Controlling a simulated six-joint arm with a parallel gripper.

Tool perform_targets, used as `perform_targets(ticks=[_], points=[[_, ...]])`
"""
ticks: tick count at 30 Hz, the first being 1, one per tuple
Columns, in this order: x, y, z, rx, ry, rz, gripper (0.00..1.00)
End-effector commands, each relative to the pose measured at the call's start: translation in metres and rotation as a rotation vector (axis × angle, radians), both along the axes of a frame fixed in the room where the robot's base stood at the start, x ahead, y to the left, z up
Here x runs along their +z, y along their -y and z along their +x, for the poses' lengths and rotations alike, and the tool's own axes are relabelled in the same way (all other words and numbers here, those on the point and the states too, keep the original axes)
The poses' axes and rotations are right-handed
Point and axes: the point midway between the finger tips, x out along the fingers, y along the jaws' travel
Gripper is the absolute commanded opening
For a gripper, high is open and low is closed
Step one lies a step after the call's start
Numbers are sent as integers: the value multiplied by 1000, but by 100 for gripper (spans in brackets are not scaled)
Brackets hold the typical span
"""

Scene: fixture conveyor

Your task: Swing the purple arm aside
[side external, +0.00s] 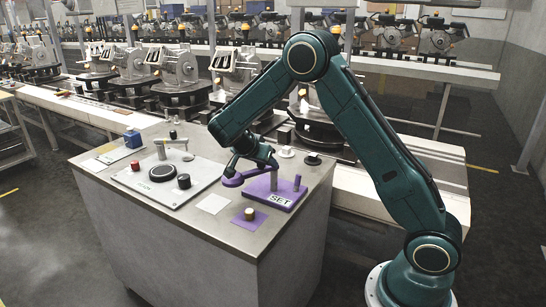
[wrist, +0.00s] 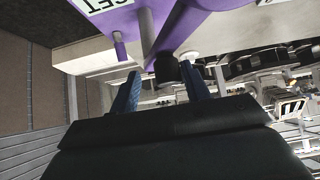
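The purple arm (side external: 246,176) reaches left from an upright post on a purple base (side external: 288,198) labelled SET. Its left end is a wider rounded part. My gripper (side external: 234,172) is low over that left end, pointing down; I cannot tell whether they touch. In the wrist view my gripper (wrist: 162,92) has its two blue fingers apart, with nothing clearly held between them. The purple arm (wrist: 178,28) shows at the top there, beyond the fingertips. A short purple peg (side external: 297,183) stands on the base's right side, and it also shows in the wrist view (wrist: 120,45).
A white panel (side external: 145,190) with a black disc and knobs lies to the left. White (side external: 286,152) and black (side external: 312,158) small pieces stand behind the base. A conveyor with machines runs behind.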

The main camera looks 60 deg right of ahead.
Motion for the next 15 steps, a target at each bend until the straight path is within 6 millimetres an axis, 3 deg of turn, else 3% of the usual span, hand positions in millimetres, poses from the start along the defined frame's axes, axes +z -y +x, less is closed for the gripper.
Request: perform_targets(ticks=[11,15], points=[[0,-1,-11,217,-1,1,46],[13,-14,-12,234,2,0,46]])
